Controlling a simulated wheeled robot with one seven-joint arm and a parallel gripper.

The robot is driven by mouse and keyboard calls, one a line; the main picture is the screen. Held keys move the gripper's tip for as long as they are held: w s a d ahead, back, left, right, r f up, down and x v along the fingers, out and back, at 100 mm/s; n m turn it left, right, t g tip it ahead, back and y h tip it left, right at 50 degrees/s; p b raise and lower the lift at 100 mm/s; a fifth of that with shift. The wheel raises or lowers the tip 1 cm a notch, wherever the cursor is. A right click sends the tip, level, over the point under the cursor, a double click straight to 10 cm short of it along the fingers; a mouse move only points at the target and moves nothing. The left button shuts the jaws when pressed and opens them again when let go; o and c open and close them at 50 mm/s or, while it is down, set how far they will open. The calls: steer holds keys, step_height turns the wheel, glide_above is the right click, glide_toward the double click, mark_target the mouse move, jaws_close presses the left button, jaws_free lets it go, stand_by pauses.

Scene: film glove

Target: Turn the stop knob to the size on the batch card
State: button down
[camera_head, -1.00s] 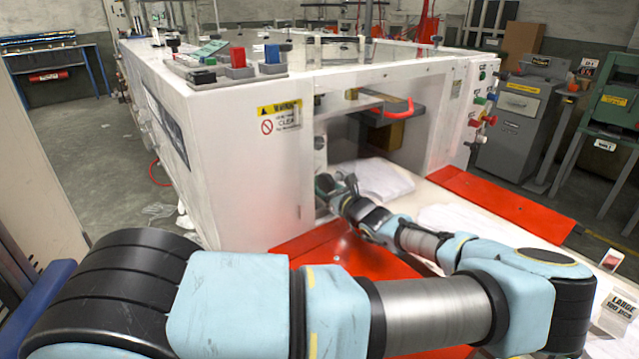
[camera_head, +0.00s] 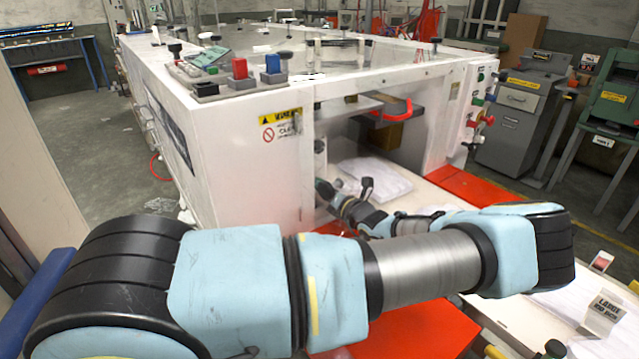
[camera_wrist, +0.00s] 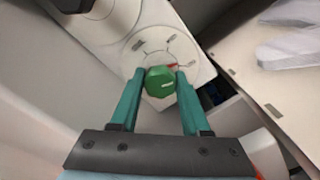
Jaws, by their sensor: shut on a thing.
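In the wrist view the green stop knob (camera_wrist: 159,82) sits on a pale dial plate (camera_wrist: 178,45) with several dark marks and a small red mark. The white line on the knob points to the right in that view. My gripper (camera_wrist: 160,76) is shut on the knob, one teal finger on each side. In the head view my gripper (camera_head: 323,188) is inside the machine opening at its left wall, and the knob is hidden there. The batch card (camera_head: 607,307) stands at the lower right and reads LARGE, with a smaller line below.
The white machine (camera_head: 235,150) surrounds the opening on the left, top and right. White gloves (camera_head: 375,180) lie inside on the pale bed, right of my gripper. Red plates (camera_head: 465,190) flank the bed. Coloured buttons (camera_head: 478,110) line the right post.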

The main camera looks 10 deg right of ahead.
steer(key=shift+m, duration=1)
steer(key=shift+c, duration=1.9)
jaws_free()
steer(key=b+v, duration=0.3)
steer(key=v, duration=0.6)
steer(key=shift+s+d, duration=0.45)
steer(key=shift+s, duration=0.35)
steer(key=shift+r, duration=0.1)
